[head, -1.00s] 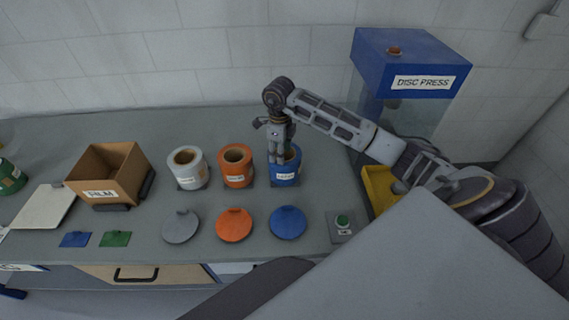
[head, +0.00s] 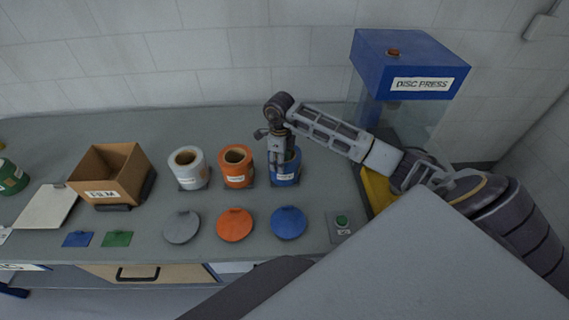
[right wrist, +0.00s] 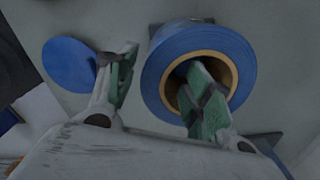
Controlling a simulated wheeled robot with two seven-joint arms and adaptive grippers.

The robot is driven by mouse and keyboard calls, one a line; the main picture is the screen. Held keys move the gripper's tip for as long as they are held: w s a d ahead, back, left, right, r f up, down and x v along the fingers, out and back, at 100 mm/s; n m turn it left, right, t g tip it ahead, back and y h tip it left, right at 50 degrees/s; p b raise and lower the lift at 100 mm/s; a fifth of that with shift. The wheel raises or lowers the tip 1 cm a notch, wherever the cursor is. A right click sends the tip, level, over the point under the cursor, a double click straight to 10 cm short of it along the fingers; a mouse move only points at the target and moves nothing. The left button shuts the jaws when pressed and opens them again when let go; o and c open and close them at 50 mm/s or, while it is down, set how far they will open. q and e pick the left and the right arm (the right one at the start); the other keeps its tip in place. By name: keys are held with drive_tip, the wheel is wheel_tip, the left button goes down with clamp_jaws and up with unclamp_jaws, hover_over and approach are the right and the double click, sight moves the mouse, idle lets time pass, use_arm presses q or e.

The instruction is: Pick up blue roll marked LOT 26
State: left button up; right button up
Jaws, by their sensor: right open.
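The blue roll (head: 291,176) stands upright on the bench, at the right end of a row of three rolls. A white label is on its front, but its print is too small to read. My right gripper (head: 277,160) is over the roll, pointing down. In the right wrist view the roll (right wrist: 164,82) shows its tan core. My right gripper (right wrist: 165,66) is open there, with one green-padded finger in the core's hole and the other outside the roll's wall. My left gripper is not in view.
An orange roll (head: 237,170) and a white roll (head: 187,172) stand to the left. Grey, orange (head: 234,225) and blue discs (head: 289,223) lie in front. A cardboard film box (head: 122,188) is further left. The disc press (head: 412,65) and a green button (head: 342,221) are at right.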

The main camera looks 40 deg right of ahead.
wheel_tip(320, 180, down, 3)
drive_tip(key=shift+r, duration=0.2)
idle(0.4)
clamp_jaws()
drive_tip(key=shift+r, duration=0.1)
